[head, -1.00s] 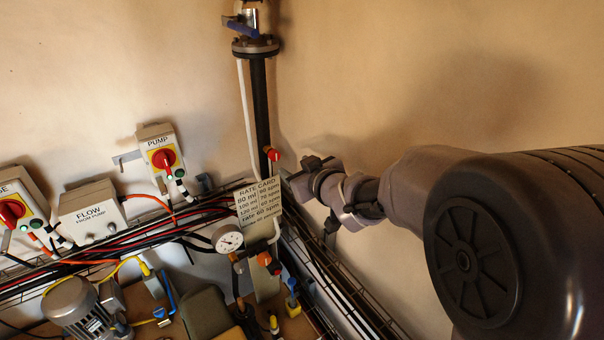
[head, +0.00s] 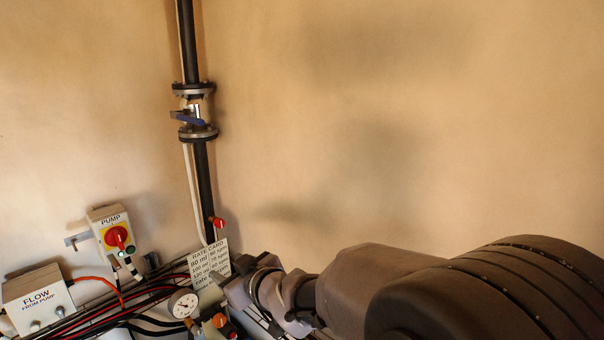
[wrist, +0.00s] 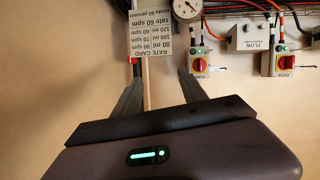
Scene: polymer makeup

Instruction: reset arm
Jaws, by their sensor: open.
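My gripper (head: 240,272) shows at the lower middle of the head view, close to the rate card, with my arm reaching in from the right. In the wrist view, my gripper (wrist: 158,76) has its two dark fingers spread apart, with nothing held between them. The rate card (wrist: 152,32) appears upside down there, at the top between and beyond the fingers. In the head view the rate card (head: 209,263) is just left of the gripper. I cannot tell the gap between them.
A dark vertical pipe with a blue-handled valve (head: 190,118) runs down the wall corner. The pump switch box (head: 115,235), flow box (head: 38,298) and round gauge (head: 183,303) are at lower left. The wall at upper right is bare.

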